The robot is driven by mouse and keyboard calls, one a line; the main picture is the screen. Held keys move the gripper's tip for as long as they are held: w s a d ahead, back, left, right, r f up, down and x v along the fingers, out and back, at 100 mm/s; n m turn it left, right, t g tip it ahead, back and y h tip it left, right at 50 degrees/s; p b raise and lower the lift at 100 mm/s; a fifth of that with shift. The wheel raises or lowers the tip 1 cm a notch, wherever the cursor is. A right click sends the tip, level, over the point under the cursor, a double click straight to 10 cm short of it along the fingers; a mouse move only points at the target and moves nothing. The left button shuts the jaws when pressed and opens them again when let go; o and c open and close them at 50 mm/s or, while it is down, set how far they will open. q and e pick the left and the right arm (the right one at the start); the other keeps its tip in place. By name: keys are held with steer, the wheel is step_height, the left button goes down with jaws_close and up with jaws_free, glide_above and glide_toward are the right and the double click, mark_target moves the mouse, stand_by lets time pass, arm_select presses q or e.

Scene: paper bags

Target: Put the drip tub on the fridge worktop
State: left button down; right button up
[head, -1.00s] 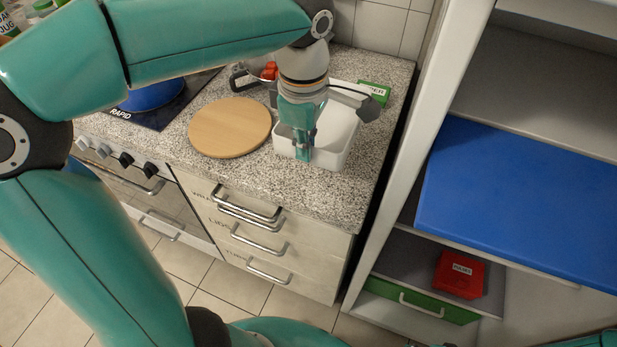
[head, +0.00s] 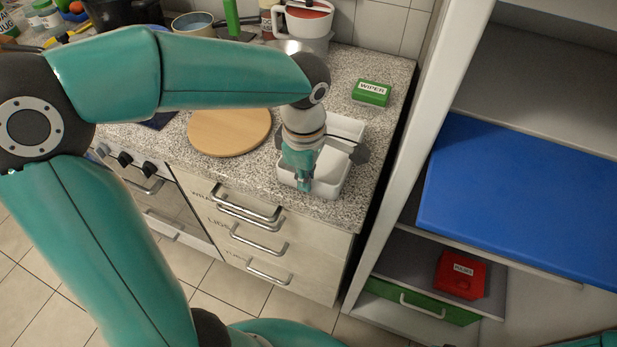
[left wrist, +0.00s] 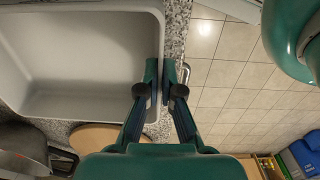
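The drip tub is a white rectangular tub (head: 328,187) over the speckled counter's front right corner; I cannot tell whether it is lifted clear. My left gripper (head: 303,186) points down at its near left side. In the left wrist view my left gripper (left wrist: 166,82) has a finger on each side of the tub's wall and is shut on it. The tub's inside (left wrist: 80,60) looks empty in that view. A blue worktop surface (head: 520,205) spans the white unit at right; I cannot tell for sure that it is the fridge worktop. My right gripper is not in view.
A round wooden board (head: 230,132) lies left of the tub, and a green wiper box (head: 371,92) behind it. The unit's white upright (head: 420,130) stands between counter and blue surface. A red box (head: 459,275) sits below. The blue surface is clear where visible.

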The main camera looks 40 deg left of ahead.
arm_select(q)
steer(key=c, duration=1.8)
jaws_free()
steer(key=shift+f, duration=0.15)
steer(key=o, duration=0.5)
step_height(320, 180, up, 12)
steer(key=shift+s+r+p, duration=0.1)
steer(key=shift+r+p, duration=0.1)
steer(key=shift+p, duration=0.45)
